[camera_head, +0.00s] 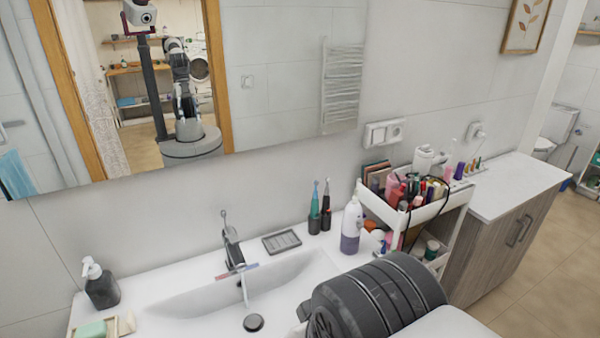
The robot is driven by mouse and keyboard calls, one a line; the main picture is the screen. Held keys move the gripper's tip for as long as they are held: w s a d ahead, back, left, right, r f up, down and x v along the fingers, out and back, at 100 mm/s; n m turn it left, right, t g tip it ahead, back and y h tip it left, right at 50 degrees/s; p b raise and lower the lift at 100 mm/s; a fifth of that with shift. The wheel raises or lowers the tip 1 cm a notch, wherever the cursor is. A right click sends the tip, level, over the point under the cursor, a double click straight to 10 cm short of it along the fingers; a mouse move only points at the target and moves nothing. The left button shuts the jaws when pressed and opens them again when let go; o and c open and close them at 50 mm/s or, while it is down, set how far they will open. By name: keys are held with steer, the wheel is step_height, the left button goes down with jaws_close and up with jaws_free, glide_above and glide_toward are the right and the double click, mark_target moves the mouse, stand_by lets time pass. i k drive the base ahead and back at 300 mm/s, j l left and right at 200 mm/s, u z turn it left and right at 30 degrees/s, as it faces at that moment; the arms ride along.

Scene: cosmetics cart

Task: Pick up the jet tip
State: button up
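I cannot identify the jet tip for certain at this size. Several small upright coloured pieces stand in a row at the back right of the cart, among them a purple one (459,170). A white device (423,159) stands just left of them. My gripper is not in view; only a dark ridged part of my arm shows at the bottom, in front of the counter's right end.
A white cart (452,203) is crowded with cosmetics, with a dark cable looping over its front. A white-purple bottle (351,226), grey soap dish (281,241), faucet (232,245) and dark dispenser (100,286) stand around the sink basin (205,301). The white cabinet top (515,185) is largely clear.

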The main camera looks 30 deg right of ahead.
mark_target(354, 200)
steer(key=l+z, duration=0.25)
steer(key=l, duration=0.7)
steer(key=l+z, duration=0.3)
steer(key=l, duration=0.7)
